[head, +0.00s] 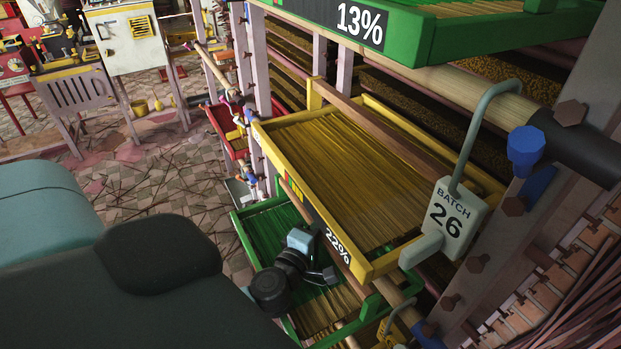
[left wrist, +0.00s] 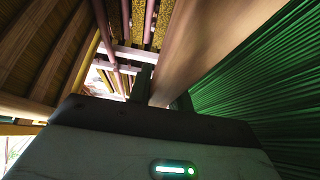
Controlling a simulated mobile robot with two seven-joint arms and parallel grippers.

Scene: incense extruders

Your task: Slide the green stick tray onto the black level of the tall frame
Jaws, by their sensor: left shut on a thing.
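A green-framed tray (head: 241,238) of green sticks, tan towards the front, sits low in the frame, partly under a yellow tray (head: 273,152). Green sticks (left wrist: 285,75) also fill the right of the left wrist view. My left gripper (head: 325,275) is over the green tray, beside a wooden rail. In the left wrist view my left gripper (left wrist: 160,95) is shut on a wooden bar (left wrist: 205,45) next to the green sticks. I cannot tell if this bar belongs to the tray. A black sleeve (head: 578,140) covers a rail end. My right gripper is not in view.
The yellow tray reads "22%" and is full of brown sticks. A green tray (head: 412,42) reading "13%" is above it. A "BATCH 26" tag (head: 448,218) hangs by the right post. The tiled floor (head: 140,190) at left has scattered sticks.

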